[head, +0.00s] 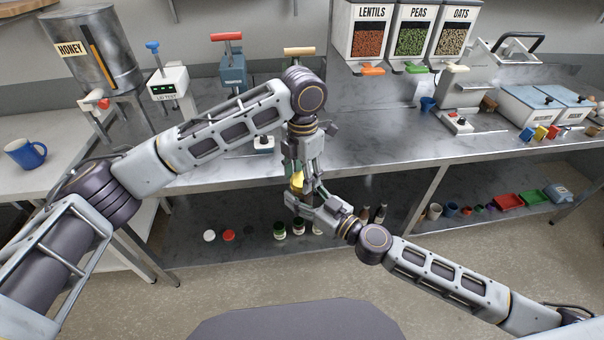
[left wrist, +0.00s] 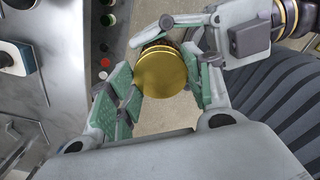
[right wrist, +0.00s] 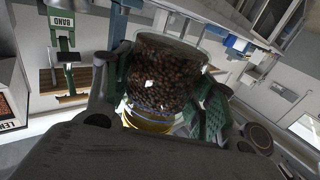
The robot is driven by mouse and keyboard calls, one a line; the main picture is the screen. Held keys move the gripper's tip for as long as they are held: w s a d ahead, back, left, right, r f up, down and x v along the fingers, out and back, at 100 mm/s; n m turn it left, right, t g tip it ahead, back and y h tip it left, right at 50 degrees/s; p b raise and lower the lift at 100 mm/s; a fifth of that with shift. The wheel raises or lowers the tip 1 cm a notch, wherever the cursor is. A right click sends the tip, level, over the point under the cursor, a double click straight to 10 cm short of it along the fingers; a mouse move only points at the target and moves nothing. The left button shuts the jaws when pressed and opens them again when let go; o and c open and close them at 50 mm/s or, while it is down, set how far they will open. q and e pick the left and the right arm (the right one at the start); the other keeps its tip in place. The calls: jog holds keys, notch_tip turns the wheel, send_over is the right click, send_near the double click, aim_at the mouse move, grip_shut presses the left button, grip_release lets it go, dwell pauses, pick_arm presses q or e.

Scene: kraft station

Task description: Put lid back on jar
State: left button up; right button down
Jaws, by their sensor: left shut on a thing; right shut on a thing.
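A gold lid (head: 297,181) is held between the fingers of my left gripper (head: 300,174), which points down in front of the counter. The lid's round top fills the middle of the left wrist view (left wrist: 162,73), between the fingers. My right gripper (right wrist: 163,95) is shut around a glass jar (right wrist: 165,68) full of dark brown pieces. In the right wrist view, which is turned over, the gold lid (right wrist: 148,122) lies right at the jar's mouth end. I cannot tell whether it is seated or just above the rim.
The steel counter (head: 390,150) is behind both grippers. A lower shelf (head: 250,240) holds small jars and loose lids. Lentil, pea and oat dispensers (head: 412,32) hang at the back; a honey tank (head: 95,50) stands left. The space around the grippers is open.

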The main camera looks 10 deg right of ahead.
pick_arm(q)
jog(key=shift+w, duration=0.15)
jog(key=o, duration=0.7)
jog(key=shift+r, duration=0.1)
jog(key=shift+r, duration=2.15)
jog(key=shift+r, duration=0.1)
jog(key=shift+c, duration=0.4)
